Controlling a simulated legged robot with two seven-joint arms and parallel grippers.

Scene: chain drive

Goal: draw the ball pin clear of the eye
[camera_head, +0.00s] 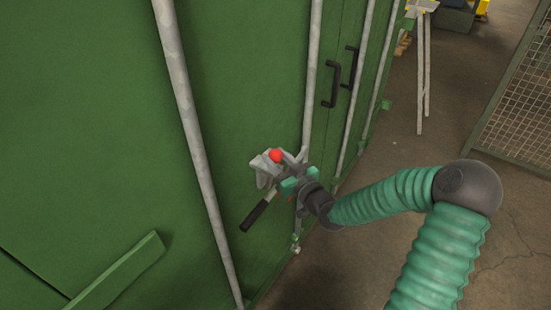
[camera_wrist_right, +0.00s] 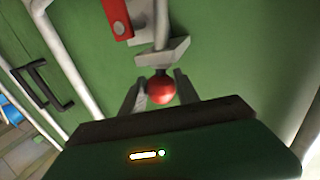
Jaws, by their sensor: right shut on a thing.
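The ball pin shows as a red ball (camera_head: 276,156) beside a grey bracket (camera_head: 262,167) on the green door. In the right wrist view the red ball (camera_wrist_right: 161,90) sits between the two grey fingers of my right gripper (camera_wrist_right: 160,94), just below a grey plate (camera_wrist_right: 162,54). My right gripper (camera_head: 283,170) is shut on the ball pin. A grey stem runs up beyond the ball and plate. I cannot tell how much of the pin is inside the eye, as the eye is not clearly visible. My left gripper is out of view.
A black-gripped lever (camera_head: 258,212) hangs below the bracket. A red plate with a hole (camera_wrist_right: 117,18) is close to the stem. Vertical grey bars (camera_head: 193,130) and black door handles (camera_head: 333,84) stand out from the door. Open floor lies right, before a mesh fence (camera_head: 515,110).

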